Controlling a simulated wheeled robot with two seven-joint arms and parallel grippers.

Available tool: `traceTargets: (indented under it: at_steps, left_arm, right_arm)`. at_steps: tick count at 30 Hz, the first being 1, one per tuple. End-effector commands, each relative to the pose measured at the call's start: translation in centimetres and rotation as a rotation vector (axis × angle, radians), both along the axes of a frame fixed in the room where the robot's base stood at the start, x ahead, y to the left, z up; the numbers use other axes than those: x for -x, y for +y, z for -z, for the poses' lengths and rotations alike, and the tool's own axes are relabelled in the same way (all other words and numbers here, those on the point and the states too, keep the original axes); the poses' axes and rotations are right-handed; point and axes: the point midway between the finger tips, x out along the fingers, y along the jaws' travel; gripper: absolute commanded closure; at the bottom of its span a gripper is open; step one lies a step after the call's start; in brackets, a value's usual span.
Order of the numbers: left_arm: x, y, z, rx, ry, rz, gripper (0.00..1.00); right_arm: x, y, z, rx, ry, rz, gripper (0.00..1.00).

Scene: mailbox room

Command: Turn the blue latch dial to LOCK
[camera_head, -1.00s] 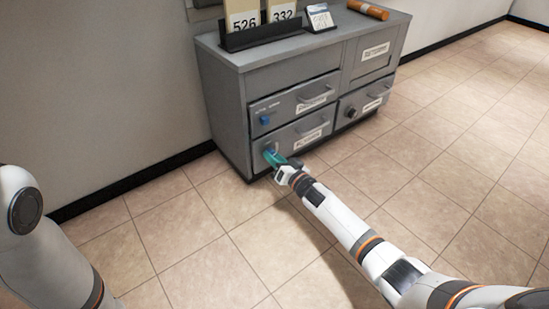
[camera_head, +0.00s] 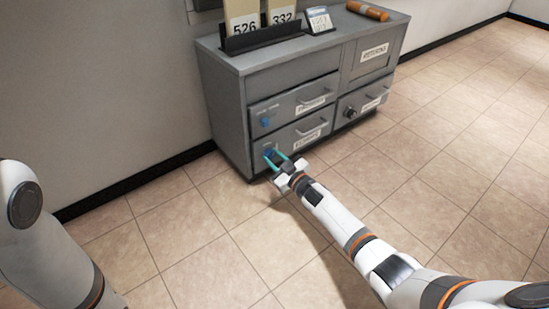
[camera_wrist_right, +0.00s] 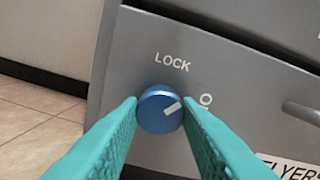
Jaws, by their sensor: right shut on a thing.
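The blue latch dial (camera_wrist_right: 160,109) is on a grey drawer front, with its white pointer mark aimed up and right. The word LOCK (camera_wrist_right: 172,62) is printed above it, and a partly legible marking (camera_wrist_right: 206,101) lies to its right, near where the pointer aims. My right gripper (camera_wrist_right: 159,118) has its teal fingers on both sides of the dial, shut on it. In the head view the right gripper (camera_head: 275,160) reaches the lower left drawer's dial (camera_head: 268,153). My left arm (camera_head: 35,220) shows at the left edge; its gripper is out of view.
The grey cabinet (camera_head: 228,110) stands against the wall. A smaller blue part (camera_head: 265,122) is on the upper left drawer, and a dark knob (camera_head: 350,112) is on a right drawer. The tiled floor in front is clear.

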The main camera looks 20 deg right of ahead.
Motion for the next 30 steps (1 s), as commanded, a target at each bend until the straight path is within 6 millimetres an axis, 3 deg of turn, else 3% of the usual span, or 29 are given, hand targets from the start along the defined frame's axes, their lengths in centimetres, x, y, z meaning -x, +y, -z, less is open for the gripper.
traceTargets:
  at_steps: [15, 30]
  left_arm:
    - [-0.01, 0.00, 0.20, 0.000, 0.000, 0.000, 0.48]
    - [0.00, -0.01, 0.48, 0.000, 0.000, 0.000, 0.48]
  right_arm:
    - [0.01, -0.03, 0.04, 0.437, -0.159, 0.000, 0.93]
    - [0.00, -0.03, 0.01, 0.647, -0.235, 0.000, 0.93]
